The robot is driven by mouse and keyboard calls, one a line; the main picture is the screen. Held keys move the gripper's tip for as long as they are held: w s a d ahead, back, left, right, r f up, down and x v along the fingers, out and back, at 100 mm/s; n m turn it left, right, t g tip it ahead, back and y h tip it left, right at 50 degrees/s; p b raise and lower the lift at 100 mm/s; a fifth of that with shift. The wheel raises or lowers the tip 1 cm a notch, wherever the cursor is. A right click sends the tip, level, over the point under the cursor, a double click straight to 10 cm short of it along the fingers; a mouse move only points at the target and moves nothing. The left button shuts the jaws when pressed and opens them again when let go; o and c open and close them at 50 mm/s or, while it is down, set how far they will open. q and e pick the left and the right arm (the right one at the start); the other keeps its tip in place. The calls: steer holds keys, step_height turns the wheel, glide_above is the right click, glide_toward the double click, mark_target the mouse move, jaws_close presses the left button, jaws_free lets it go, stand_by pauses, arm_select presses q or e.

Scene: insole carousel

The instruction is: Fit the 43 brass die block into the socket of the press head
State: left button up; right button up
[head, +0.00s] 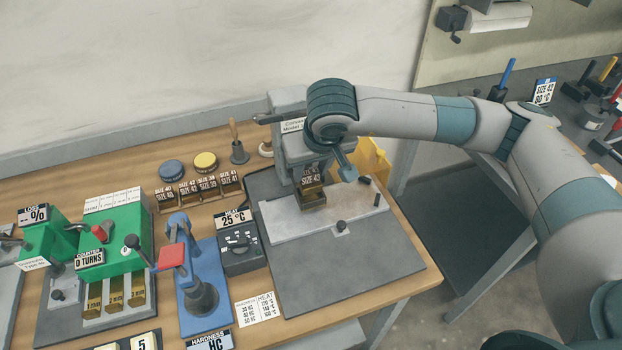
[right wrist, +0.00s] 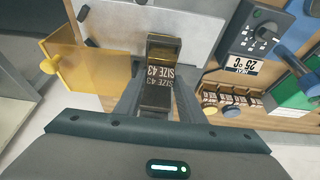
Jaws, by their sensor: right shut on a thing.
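The brass die block (head: 312,195) bears SIZE 43 lettering and is at the front of the grey press (head: 285,103), above its pale base plate. In the right wrist view the brass block (right wrist: 163,48) lies between my fingers, with SIZE 43 lettering showing twice. My right gripper (right wrist: 157,103) is shut on it from both sides. In the head view my right wrist and gripper (head: 313,172) cover much of the press head. The socket is hidden, so I cannot tell whether the block touches it. My left gripper is not in view.
The dark mat (head: 340,275) in front is clear.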

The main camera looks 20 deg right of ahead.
mark_target(311, 181)
steer(key=shift+f+p, duration=1.05)
steer(key=shift+f, duration=0.75)
steer(key=shift+f+b, duration=0.2)
steer(key=shift+b, duration=0.1)
steer(key=o, duration=1.3)
steer(key=shift+r, duration=0.1)
